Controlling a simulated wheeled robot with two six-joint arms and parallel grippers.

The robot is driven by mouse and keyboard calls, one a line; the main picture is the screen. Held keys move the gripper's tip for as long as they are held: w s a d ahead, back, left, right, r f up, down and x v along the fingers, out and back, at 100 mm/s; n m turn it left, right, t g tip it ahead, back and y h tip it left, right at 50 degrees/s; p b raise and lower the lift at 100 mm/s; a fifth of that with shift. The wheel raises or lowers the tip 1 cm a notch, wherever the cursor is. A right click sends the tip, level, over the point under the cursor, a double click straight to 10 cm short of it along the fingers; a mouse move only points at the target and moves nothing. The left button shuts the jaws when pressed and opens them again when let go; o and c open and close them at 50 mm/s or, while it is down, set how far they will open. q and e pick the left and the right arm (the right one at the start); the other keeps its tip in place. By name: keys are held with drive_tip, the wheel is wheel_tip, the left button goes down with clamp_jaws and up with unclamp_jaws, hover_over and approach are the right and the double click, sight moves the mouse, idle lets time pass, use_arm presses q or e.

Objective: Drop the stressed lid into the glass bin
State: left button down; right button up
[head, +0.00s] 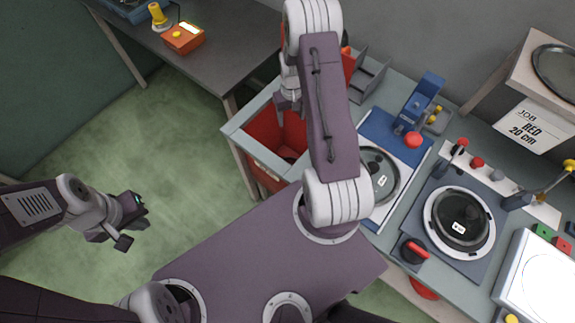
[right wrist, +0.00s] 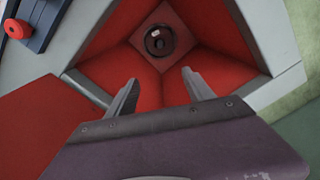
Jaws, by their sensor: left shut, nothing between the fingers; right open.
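A small dark round lid (right wrist: 160,40) with a pale mark lies at the bottom of the red-lined bin (right wrist: 205,62) in the right wrist view. The bin also shows in the head view, with its grey rim (head: 240,130) and a dark shape low inside, partly hidden by my arm. My right gripper (head: 289,100) is above the bin; in the wrist view its two fingers (right wrist: 160,80) are apart with nothing between them. My left gripper (head: 130,220) is shut and empty, over the floor at left, far from the bin.
A glass lid (head: 382,178) sits on the blue station, partly behind my right arm. Another lid (head: 460,218) sits on the dark round station. A red-knobbed lever (head: 413,139) and a job card (head: 530,126) stand nearby. A grey table (head: 225,50) holds an orange device (head: 183,38).

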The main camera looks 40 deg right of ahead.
wheel_tip(320, 180, up, 8)
drive_tip(key=shift+r, duration=0.25)
idle(0.4)
drive_tip(key=shift+a, duration=0.1)
